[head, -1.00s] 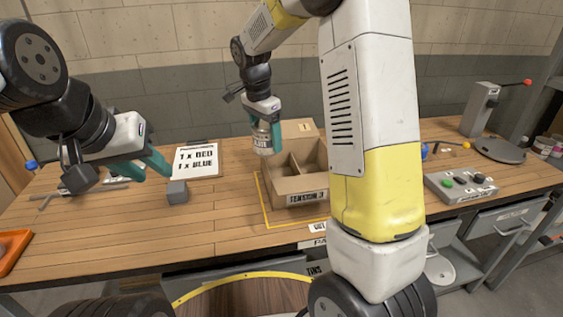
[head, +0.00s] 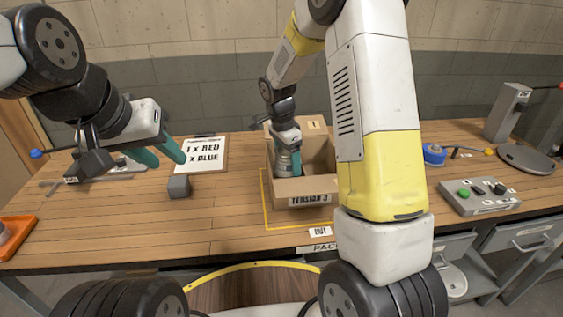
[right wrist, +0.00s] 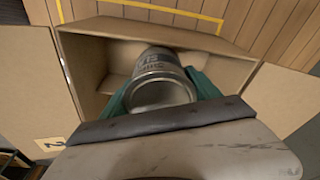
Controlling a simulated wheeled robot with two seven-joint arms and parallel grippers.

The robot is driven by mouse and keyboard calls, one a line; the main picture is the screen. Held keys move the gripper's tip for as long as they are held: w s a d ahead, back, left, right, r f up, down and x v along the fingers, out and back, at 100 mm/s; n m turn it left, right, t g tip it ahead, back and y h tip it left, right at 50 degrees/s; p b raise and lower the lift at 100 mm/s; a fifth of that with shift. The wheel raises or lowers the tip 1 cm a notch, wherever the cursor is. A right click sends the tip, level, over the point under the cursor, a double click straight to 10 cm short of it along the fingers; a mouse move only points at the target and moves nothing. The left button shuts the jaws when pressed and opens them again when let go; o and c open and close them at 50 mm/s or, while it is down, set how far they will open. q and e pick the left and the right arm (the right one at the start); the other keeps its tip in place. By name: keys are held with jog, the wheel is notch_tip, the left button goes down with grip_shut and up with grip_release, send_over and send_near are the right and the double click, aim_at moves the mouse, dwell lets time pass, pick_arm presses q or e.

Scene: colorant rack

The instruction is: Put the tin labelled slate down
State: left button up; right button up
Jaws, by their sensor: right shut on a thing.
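The tin (head: 284,161) is a grey metal can with a label. In the right wrist view the tin (right wrist: 161,80) shows dark lettering on its label, too steeply angled to read fully. My right gripper (head: 288,151) is shut on it, with a teal finger on either side. It holds the tin down inside the left part of the open cardboard box (head: 302,191), below the rim. I cannot tell whether the tin touches the box floor. My left gripper (head: 160,155) is open and empty above the table, near a small grey block.
The box stands inside a yellow outline (head: 266,222) on the wooden table, flaps open. The grey block (head: 179,186) and an order sheet (head: 204,155) lie to its left. A button panel (head: 480,195) and blue tape (head: 434,154) are to the right.

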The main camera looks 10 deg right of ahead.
jog(key=shift+f, duration=2.45)
jog(key=shift+f, duration=0.1)
jog(key=o, duration=1.8)
jog(key=shift+c, duration=0.2)
